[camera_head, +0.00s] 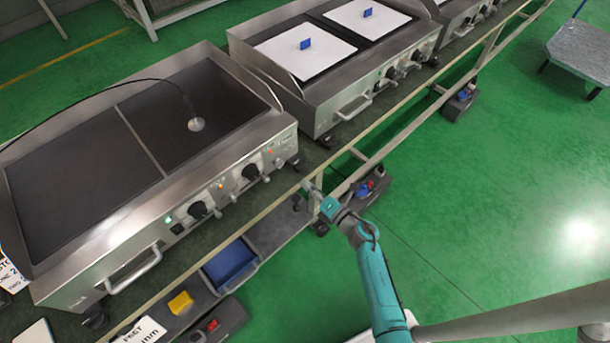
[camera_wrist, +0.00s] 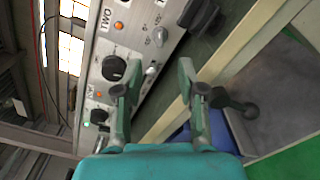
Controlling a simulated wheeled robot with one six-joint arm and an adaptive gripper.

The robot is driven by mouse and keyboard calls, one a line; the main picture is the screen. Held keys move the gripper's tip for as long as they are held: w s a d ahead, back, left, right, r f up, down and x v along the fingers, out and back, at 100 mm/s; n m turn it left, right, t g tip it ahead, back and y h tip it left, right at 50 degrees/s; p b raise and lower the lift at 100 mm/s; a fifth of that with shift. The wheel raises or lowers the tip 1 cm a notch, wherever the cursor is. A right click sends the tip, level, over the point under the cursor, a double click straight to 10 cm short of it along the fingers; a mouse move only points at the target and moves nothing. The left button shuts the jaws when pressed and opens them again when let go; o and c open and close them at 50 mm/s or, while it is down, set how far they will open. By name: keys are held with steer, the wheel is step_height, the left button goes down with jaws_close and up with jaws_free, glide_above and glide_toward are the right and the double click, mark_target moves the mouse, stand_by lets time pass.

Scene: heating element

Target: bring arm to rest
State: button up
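My teal arm (camera_head: 375,275) reaches up from the lower right in the head view. My gripper (camera_head: 308,190) is at its end, in front of the near griddle's right front corner and close to the bench's front rail. In the wrist view the two fingers of my gripper (camera_wrist: 160,72) stand apart with nothing between them, so it is open and empty. Beyond them the griddle's front panel (camera_wrist: 118,45) shows tilted, with black knobs (camera_wrist: 114,68) and lit lamps. No contact between gripper and panel is visible.
The near griddle (camera_head: 85,175) has a round probe (camera_head: 196,124) on a black cable over its dark plate. A second griddle (camera_head: 330,45) carries white plates with blue handles. A lower shelf holds a blue bin (camera_head: 231,264) and a yellow block (camera_head: 180,302).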

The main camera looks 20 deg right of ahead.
steer(key=s+a+r+m+t+h, duration=0.1)
steer(key=s+a+r+m+h, duration=0.15)
steer(key=s+m, duration=0.7)
steer(key=s+a+r+m+h, duration=0.25)
steer(key=s+r+m, duration=0.2)
steer(key=s, duration=1.05)
steer(key=s+r+m+g, duration=0.1)
steer(key=s+r+m, duration=0.5)
steer(key=s, duration=0.3)
steer(key=s+r+m+g, duration=0.2)
steer(key=s+r+m, duration=0.5)
steer(key=s, duration=0.2)
steer(key=shift+d+h, duration=0.15)
steer(key=shift+h, duration=0.15)
